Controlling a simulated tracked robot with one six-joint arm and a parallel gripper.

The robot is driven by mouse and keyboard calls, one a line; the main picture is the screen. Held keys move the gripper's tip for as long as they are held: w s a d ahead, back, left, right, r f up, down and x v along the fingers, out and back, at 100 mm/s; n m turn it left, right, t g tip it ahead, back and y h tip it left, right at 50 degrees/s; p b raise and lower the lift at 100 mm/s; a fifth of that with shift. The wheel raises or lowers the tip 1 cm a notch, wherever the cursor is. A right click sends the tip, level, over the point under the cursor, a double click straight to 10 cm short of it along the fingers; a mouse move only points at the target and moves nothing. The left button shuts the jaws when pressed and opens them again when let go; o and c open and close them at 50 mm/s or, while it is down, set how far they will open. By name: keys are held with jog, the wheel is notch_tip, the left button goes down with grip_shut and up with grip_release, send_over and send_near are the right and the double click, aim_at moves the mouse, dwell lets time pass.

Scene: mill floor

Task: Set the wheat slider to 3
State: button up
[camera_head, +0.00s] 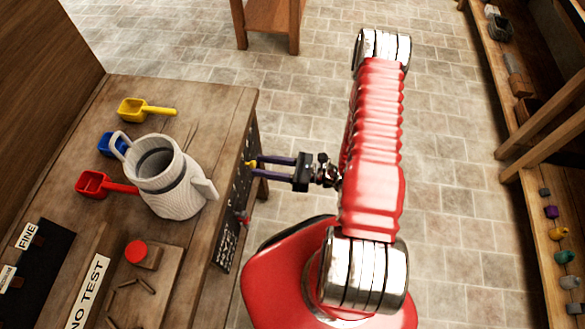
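A dark panel with white markings (228,243) is fixed on the side of the wooden table that faces my arm. A small yellow knob (251,164) stands out from its upper part, and a small red knob (242,218) sits lower down. Which of them is the wheat slider I cannot read from the markings. My gripper (259,166) points left at the panel, with its two dark fingers apart and their tips right by the yellow knob. Whether they touch it is too small to tell. The scale numbers are not legible.
On the wooden table (225,103) stand a large whitish jug (170,185), yellow (133,109), blue (106,145) and red (92,184) scoops, and a red-topped block (143,255). Shelves (540,235) line the right. Tiled floor between is clear.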

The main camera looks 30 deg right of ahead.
jog(key=v, duration=1.3)
dwell(0.6)
